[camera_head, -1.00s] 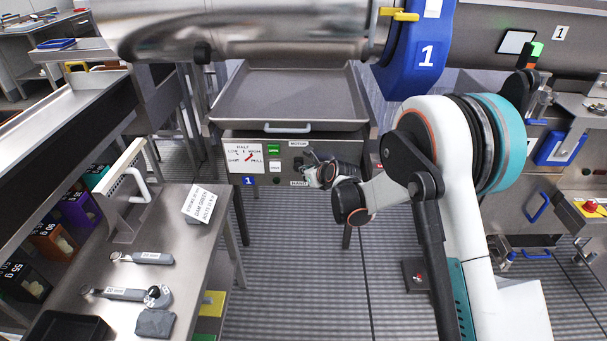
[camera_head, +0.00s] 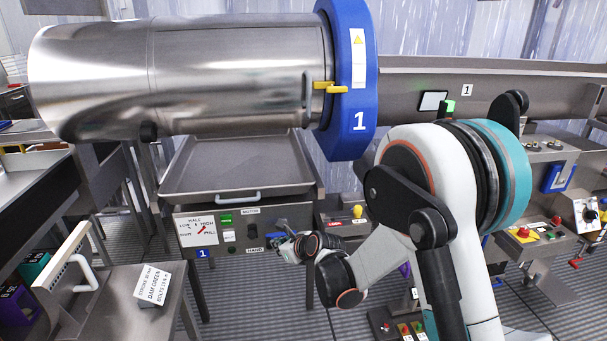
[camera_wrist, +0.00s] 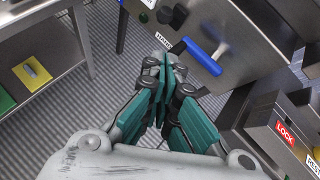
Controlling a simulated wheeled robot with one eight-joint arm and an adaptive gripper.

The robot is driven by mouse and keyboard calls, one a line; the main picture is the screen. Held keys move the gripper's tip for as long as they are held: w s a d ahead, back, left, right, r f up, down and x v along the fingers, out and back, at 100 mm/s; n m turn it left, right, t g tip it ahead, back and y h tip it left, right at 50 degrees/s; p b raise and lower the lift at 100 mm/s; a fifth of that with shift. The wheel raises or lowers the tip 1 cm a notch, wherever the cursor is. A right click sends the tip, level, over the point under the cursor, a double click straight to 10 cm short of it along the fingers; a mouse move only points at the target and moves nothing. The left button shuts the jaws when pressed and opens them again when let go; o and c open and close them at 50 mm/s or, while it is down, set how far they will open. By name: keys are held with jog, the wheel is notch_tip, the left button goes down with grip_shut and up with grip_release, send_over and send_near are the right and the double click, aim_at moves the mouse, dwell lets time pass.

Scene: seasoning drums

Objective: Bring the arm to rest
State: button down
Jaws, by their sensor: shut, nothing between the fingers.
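My arm reaches from the right of the head view towards the control panel (camera_head: 238,238) under the tray. My gripper (camera_head: 284,238) is at that panel's right end, beside the HAND label, partly hidden by its own wrist. In the wrist view my gripper (camera_wrist: 163,62) has its dark green fingers shut together with nothing between them. A blue lever handle (camera_wrist: 203,58) is just right of the fingertips there. I cannot tell whether the fingers touch the lever or panel.
A large steel drum (camera_head: 220,75) with a blue ring (camera_head: 352,120) marked 1 hangs above the tray (camera_head: 235,165). A steel table (camera_head: 120,315) with a sign stands at left. Control boxes with a red button (camera_head: 523,232) stand at right. Grey floor shows below the panel.

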jog(key=s+d+r+n+h, duration=0.2)
jog(key=s+d+r+n, duration=0.4)
jog(key=d+r, duration=0.3)
jog(key=s+d+r+n+h, duration=0.1)
jog(key=s+d+r+n, duration=0.6)
jog(key=d+r, duration=0.25)
jog(key=s+d+n+h, duration=0.2)
jog(key=s+d+n, duration=0.4)
jog(key=s, duration=0.5)
jog(key=s+d+n+g+h, duration=0.1)
jog(key=s+d+n+h, duration=0.1)
jog(key=s+d+n, duration=0.4)
jog(key=s+d, duration=0.2)
jog(key=s, duration=0.3)
jog(key=shift+f+n, duration=0.15)
jog(key=shift+n, duration=0.25)
